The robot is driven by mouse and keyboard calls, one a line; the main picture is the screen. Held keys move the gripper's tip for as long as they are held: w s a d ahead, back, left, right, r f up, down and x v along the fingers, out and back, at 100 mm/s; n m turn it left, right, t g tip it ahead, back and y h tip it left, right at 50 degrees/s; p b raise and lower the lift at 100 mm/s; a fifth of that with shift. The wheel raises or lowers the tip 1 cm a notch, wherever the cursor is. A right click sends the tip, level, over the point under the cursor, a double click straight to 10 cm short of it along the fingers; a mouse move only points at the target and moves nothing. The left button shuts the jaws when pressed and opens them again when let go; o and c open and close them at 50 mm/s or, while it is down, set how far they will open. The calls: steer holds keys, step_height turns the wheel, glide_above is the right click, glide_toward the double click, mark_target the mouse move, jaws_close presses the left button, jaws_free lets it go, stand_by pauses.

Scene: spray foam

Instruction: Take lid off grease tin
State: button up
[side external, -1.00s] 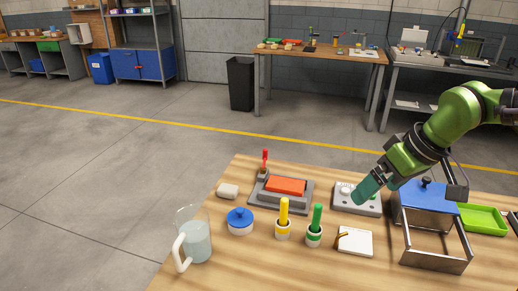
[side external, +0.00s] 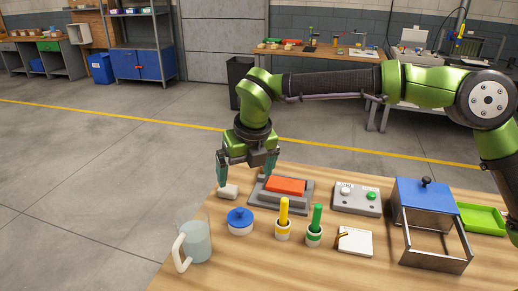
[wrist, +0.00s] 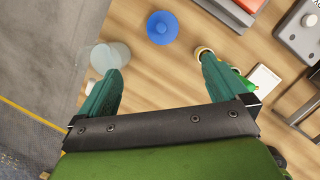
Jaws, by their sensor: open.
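The grease tin, a small round white tin (side external: 240,229), stands on the wooden table with its blue knobbed lid (side external: 239,215) on top. In the wrist view the blue lid (wrist: 162,28) shows from above, beyond the fingertips and roughly midway between them across the picture. My gripper (side external: 246,172) is open and empty, pointing down above the table's far left part, above and behind the tin. In the wrist view my gripper's (wrist: 158,66) two teal fingers are wide apart with bare table between them.
A glass jug (side external: 196,240) stands left of the tin. A blue-topped metal box (side external: 425,195) stands farther right.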

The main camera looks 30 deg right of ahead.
glide_above(241, 211)
steer(key=s, duration=0.2)
steer(key=shift+n, duration=0.4)
step_height(241, 211, down, 11)
steer(key=shift+a+f, duration=0.1)
steer(key=shift+a, duration=0.05)
steer(key=shift+w+x, duration=0.2)
steer(key=shift+x, duration=1.15)
steer(key=shift+w+x, duration=0.15)
steer(key=shift+x, duration=1.2)
